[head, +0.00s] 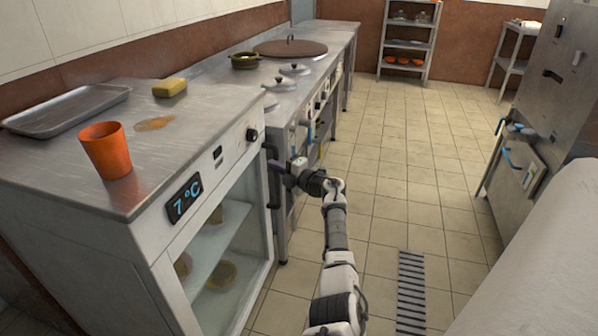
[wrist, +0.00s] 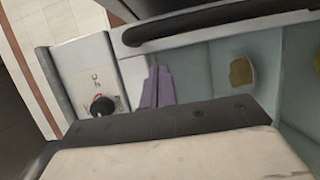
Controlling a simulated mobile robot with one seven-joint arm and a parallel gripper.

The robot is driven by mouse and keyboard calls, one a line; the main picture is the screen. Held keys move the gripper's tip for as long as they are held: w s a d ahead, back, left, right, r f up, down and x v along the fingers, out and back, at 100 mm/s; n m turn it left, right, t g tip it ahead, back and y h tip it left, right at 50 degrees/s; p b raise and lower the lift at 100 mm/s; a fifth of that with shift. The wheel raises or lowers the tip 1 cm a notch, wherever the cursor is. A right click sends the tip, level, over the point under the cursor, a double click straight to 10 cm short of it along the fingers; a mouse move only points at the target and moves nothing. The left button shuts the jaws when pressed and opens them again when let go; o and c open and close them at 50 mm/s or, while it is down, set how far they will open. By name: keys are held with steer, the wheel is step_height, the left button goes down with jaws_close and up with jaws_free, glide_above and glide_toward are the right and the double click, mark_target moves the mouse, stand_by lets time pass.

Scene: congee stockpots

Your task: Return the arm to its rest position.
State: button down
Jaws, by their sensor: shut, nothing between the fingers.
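My arm (head: 338,245) reaches forward from the bottom of the head view. My gripper (head: 286,168) is at its far end, beside the dark door handle (head: 271,178) of the glass-fronted fridge (head: 160,236). In the wrist view the purple fingers of my gripper (wrist: 158,88) are together and hold nothing. The dark handle (wrist: 215,22) runs across the top of that view, apart from the fingers there. I cannot tell the exact gap between gripper and handle.
An orange cup (head: 106,150), a yellow sponge (head: 170,87) and a metal tray (head: 65,108) sit on the fridge top. A stove with pot lids (head: 290,47) stands beyond. Tiled floor (head: 400,190) is open to the right. A steel cabinet (head: 545,90) stands at right.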

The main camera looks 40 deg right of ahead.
steer(key=v, duration=0.9)
steer(key=shift+d+p, duration=0.35)
steer(key=shift+d, duration=0.1)
